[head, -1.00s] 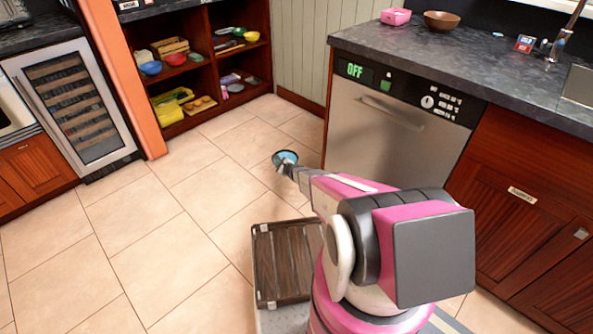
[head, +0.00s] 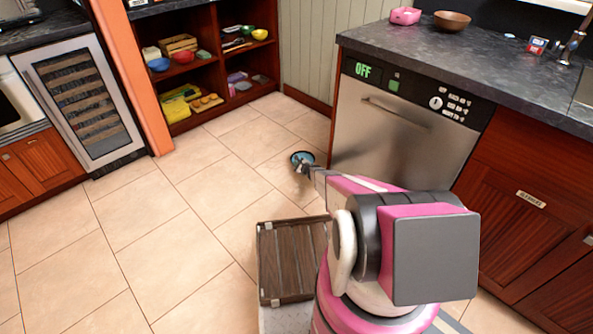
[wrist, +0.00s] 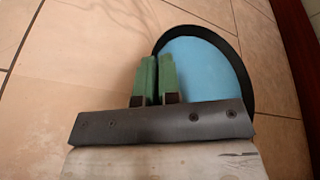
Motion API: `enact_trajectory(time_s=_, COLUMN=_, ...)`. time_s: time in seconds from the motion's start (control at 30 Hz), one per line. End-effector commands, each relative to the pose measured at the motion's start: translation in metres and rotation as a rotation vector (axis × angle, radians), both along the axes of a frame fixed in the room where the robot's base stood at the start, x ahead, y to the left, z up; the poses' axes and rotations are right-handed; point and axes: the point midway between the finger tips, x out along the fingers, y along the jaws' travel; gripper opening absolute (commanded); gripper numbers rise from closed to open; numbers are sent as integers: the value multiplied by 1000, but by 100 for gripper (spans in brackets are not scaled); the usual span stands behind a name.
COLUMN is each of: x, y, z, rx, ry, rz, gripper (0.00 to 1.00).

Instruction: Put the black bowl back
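The black bowl (head: 302,157) has a dark rim and a light blue inside. My gripper (head: 304,167) holds it out in front of me, over the tiled floor and left of the dishwasher front. In the wrist view, the green fingers of my gripper (wrist: 158,80) are close together, with the rim of the bowl (wrist: 205,70) between them. The bowl extends to the right of the fingers, and the gripper body hides its lower part.
An open shelf (head: 190,75) with several coloured bowls and boxes stands at the back left. A steel dishwasher (head: 400,135) and counter (head: 470,60) stand on the right. A brown bowl (head: 452,21) sits on the counter. The floor at left is clear.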

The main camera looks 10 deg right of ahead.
Motion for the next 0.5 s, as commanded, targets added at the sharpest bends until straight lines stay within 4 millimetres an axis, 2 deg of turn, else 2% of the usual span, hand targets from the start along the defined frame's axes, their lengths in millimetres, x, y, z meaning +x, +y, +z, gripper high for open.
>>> enact_trajectory(time_s=0.13, x=1, y=0, z=-8, rx=0, ry=0, rz=2, gripper=0)
enact_trajectory(time_s=0.37, x=2, y=0, z=-37, rx=0, ry=-2, rz=1, gripper=0)
enact_trajectory(time_s=0.5, x=0, y=0, z=-39, rx=0, ry=-2, rz=1, gripper=0)
